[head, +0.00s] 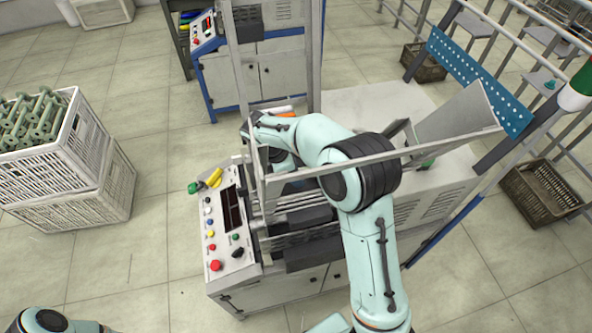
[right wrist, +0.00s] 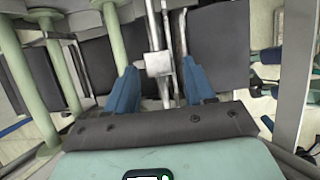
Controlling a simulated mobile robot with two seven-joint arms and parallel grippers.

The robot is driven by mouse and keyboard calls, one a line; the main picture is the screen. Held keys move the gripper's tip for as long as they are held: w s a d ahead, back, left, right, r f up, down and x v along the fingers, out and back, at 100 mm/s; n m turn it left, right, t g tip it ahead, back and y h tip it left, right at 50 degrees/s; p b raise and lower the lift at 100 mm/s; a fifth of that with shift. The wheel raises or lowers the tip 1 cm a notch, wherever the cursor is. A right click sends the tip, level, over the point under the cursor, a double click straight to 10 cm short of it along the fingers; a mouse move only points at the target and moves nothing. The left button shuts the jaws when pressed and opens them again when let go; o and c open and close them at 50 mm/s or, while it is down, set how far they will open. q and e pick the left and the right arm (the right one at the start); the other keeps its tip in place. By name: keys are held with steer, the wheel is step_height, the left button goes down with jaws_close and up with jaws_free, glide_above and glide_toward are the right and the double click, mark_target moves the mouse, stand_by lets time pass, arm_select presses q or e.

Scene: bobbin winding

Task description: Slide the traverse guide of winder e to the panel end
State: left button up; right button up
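A winder (head: 290,245) stands in the middle of the head view, with its sloped control panel (head: 222,228) at its left end. No letter on it is readable. My right arm reaches over the winder from the front, and its gripper is hidden there by the arm and the machine frame. In the right wrist view my right gripper (right wrist: 159,72) has its two blue fingers apart. A pale metal block (right wrist: 158,64), which looks like the traverse guide, sits between them on rods, with a gap on each side. My left gripper is out of view.
A grey frame bar (head: 330,172) crosses the winder close to my right arm. Green rollers (right wrist: 48,75) lie left of the gripper in the right wrist view. White crates (head: 62,165) of green bobbins stand at the left. A second machine (head: 265,75) stands behind.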

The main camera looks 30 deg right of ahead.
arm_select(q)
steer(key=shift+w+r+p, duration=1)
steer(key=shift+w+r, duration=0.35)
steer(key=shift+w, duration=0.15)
arm_select(e)
steer(key=v, duration=1.3)
steer(key=shift+r, duration=0.15)
steer(key=shift+w, duration=0.1)
